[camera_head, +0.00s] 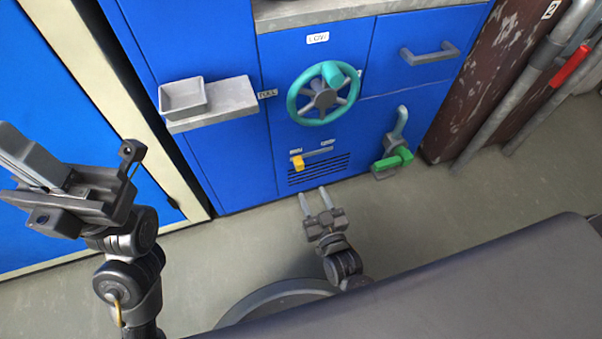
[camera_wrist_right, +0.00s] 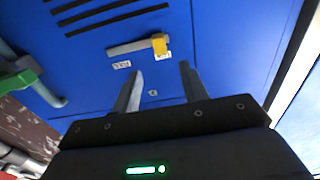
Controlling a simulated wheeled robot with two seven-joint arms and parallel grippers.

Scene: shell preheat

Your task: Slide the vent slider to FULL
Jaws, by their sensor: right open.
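The vent slider is a yellow knob (camera_head: 298,163) on a short grey track (camera_head: 320,153) on the blue cabinet front, above black vent slots (camera_head: 318,170). The knob sits at the track's left end in the head view. The right wrist view shows the scene turned over, with the knob (camera_wrist_right: 159,45) at the track's (camera_wrist_right: 127,47) right end. Small labels by both ends are too small to read. My right gripper (camera_head: 314,192) is open and empty, apart from the knob and in front of the panel. My left gripper (camera_head: 35,165) is raised at the left; its jaw state is unclear.
A teal handwheel (camera_head: 323,93) stands out above the slider. A shelf (camera_head: 213,104) with a grey tray (camera_head: 183,97) juts out at left. A green-handled valve (camera_head: 393,160) is at right, with pipes (camera_head: 520,85) beyond.

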